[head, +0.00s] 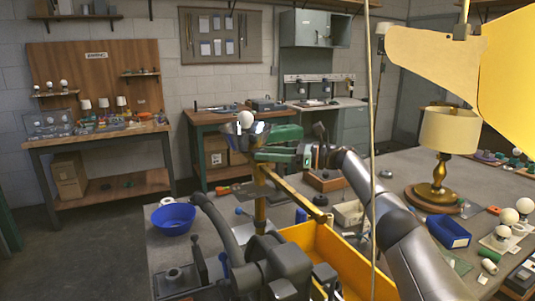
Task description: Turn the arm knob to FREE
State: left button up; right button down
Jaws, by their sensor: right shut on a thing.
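A lamp with a round white bulb (246,118) in a shiny reflector head (236,134) stands in the middle of the head view. Its brass-coloured post (260,205) is upright, and a yellow bar (292,192) slants down to the right. My right gripper (276,153) reaches in from the right, just below the reflector. It is shut on a small part by the top of the post. That part is mostly hidden, so I cannot read a knob marking or its setting.
A yellow bin (325,240) stands below the lamp on the grey table (395,165). A blue bowl (173,218) is at left, a blue tray (448,231) at right. A brass lamp (450,130) stands behind the tray. A large yellow sheet-like thing (440,60) hangs at upper right.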

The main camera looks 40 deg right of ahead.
dwell(0.5)
jog(key=shift+c, duration=1.3)
grip_release()
jog(key=shift+s+d, duration=0.2)
jog(key=b+v, duration=0.2)
jog(key=v, duration=1)
jog(key=shift+w, duration=0.1)
